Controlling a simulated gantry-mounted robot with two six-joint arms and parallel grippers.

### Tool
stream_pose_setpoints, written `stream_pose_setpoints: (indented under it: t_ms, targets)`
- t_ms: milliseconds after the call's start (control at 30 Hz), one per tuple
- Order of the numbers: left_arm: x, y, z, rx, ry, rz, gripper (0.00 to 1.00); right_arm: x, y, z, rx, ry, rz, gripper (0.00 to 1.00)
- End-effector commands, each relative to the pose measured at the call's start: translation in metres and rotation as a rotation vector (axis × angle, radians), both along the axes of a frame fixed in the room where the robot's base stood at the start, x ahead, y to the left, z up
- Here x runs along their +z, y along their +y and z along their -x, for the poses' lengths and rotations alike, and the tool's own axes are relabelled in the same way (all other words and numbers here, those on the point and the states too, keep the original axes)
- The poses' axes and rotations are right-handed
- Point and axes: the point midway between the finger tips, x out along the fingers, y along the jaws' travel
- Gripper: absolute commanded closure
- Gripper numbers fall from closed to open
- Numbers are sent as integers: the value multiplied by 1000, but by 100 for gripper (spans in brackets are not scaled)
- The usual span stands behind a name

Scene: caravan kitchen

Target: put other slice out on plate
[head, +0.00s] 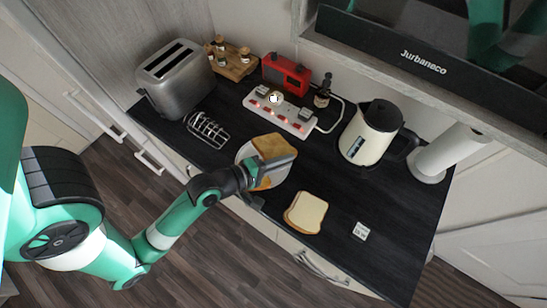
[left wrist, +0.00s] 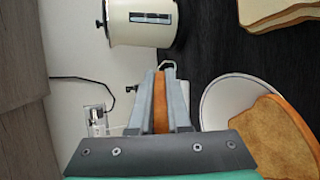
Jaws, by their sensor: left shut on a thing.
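My left gripper (head: 275,163) is shut on a browned slice of toast (head: 271,145), which stands out on its far side above the plate. In the left wrist view the held slice (left wrist: 161,105) shows edge-on between the fingers (left wrist: 161,115). The white plate (head: 245,153) is under the gripper, partly hidden. Another toast slice (head: 262,184) lies on the plate, half covered by the gripper in the head view; it shows clearly in the left wrist view (left wrist: 270,140). I cannot tell whether the held slice touches the plate. My right gripper is not in view.
Pale bread (head: 306,213) lies right of the plate near the front edge. An empty wire rack (head: 207,130) and a toaster (head: 175,77) stand left. A power strip (head: 279,110), red radio (head: 287,74), cream kettle (head: 371,132) and paper roll (head: 445,152) line the back.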

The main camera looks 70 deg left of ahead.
Motion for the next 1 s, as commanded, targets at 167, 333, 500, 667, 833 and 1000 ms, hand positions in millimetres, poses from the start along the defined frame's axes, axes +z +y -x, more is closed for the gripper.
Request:
stream_pose_setpoints:
  t_ms: [167, 333, 500, 667, 833, 1000]
  targets:
    - [-5, 29, 21, 97, 39, -129, 100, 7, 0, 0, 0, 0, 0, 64]
    - [-5, 33, 21, 108, 52, -175, 100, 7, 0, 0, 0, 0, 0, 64]
    - [-7, 33, 21, 108, 53, -177, 100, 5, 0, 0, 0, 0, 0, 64]
    - [-19, 33, 21, 107, 53, -177, 100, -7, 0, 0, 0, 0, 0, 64]
    - [-45, 33, 21, 107, 52, -176, 100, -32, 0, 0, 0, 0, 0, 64]
    - [-74, 33, 21, 106, 53, -176, 100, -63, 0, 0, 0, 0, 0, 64]
